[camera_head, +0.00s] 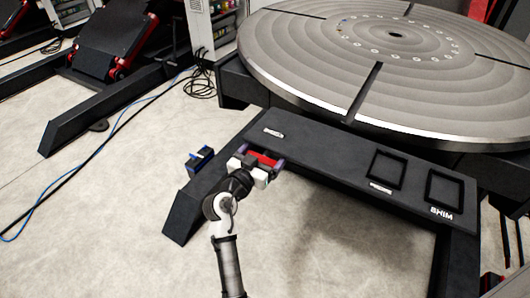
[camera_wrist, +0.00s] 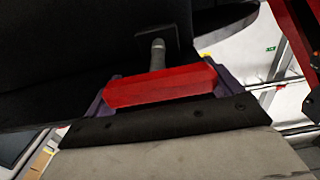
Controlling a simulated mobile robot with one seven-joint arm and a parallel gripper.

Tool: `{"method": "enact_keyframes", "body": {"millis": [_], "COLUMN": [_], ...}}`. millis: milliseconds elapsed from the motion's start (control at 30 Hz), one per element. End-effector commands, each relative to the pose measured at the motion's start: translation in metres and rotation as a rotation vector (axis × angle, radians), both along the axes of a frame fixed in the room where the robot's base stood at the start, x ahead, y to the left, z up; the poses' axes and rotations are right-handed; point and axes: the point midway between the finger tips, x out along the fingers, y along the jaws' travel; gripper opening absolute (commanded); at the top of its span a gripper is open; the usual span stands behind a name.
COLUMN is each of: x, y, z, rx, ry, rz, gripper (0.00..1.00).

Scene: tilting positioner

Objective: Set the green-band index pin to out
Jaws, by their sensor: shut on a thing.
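A red bar handle (camera_wrist: 160,88) sits between the purple fingers of my gripper (camera_wrist: 158,95) in the wrist view. A grey stem (camera_wrist: 158,52) runs from the handle to a dark square plate on the black frame. In the head view my gripper (camera_head: 261,160) is at the left end of the black base beam, shut on the red handle (camera_head: 263,158). I see no clear green band on the handle or stem, so I cannot confirm which pin this is. The fingers and palm hide part of the handle.
The large round grey table (camera_head: 400,62) lies above and behind the beam (camera_head: 325,160). A small black and blue block (camera_head: 200,158) is left of my gripper. Two square black frames (camera_head: 386,169) are on the beam's right part. The floor at front left is clear apart from cables.

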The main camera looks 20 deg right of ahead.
Motion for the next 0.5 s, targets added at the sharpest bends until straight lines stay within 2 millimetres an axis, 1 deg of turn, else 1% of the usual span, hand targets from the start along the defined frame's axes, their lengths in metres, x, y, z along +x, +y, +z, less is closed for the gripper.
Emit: {"method": "enact_keyframes", "body": {"millis": [133, 333, 500], "x": [-0.002, -0.02, -0.026], "y": [0.003, 0.027, 0.033], "z": [-0.002, -0.004, -0.001], "rx": [0.0, 0.001, 0.001], "ry": [0.0, -0.001, 0.002], "rz": [0.001, 0.002, 0.0], "gripper": [0.5, 0.5, 0.5]}}
